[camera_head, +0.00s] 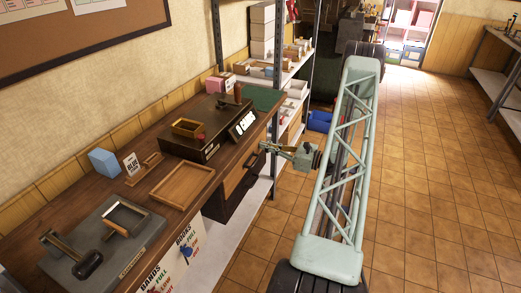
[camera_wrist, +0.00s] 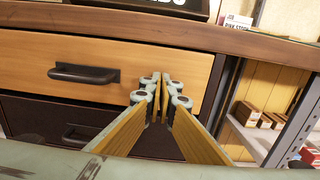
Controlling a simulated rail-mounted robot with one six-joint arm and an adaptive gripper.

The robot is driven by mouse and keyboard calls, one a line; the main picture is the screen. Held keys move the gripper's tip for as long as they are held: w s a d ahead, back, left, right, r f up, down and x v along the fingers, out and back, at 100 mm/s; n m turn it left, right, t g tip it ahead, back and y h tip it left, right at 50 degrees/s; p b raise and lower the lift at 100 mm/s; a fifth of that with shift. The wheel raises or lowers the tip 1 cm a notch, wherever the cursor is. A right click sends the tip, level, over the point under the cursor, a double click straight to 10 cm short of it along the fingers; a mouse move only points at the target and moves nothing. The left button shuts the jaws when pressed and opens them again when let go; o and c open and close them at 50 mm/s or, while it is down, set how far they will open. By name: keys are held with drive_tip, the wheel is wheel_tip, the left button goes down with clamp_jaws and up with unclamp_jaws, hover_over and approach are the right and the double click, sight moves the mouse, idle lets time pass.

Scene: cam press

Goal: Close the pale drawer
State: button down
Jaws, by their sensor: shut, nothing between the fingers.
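The pale drawer (camera_wrist: 150,62) has a light wooden front with a dark bar handle (camera_wrist: 85,74) and sits under the brown worktop, above a dark drawer (camera_wrist: 45,125). In the head view its pale front (camera_head: 236,181) shows below the worktop's front edge; I cannot tell exactly how far it stands out. My gripper (camera_wrist: 160,84) is shut and empty. In the wrist view its fingertips are in front of the right part of the pale front, right of the handle; contact is not clear. In the head view my gripper (camera_head: 264,147) is near the worktop edge.
The worktop (camera_wrist: 200,35) overhangs above the drawers. It carries a dark press box (camera_head: 205,130), a wooden tray (camera_head: 182,184), a blue box (camera_head: 104,162) and a grey device (camera_head: 75,240). A metal shelf (camera_head: 300,90) stands beyond the bench. The tiled floor at right is clear.

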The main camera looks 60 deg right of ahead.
drive_tip(key=shift+w, duration=0.2)
drive_tip(key=shift+s, duration=0.1)
drive_tip(key=s+d+p, duration=0.1)
drive_tip(key=s+d, duration=0.1)
drive_tip(key=s, duration=1.1)
drive_tip(key=shift+s+d+p, duration=0.15)
drive_tip(key=shift+s+p, duration=0.15)
drive_tip(key=shift+s, duration=0.05)
drive_tip(key=shift+w, duration=0.1)
idle(0.7)
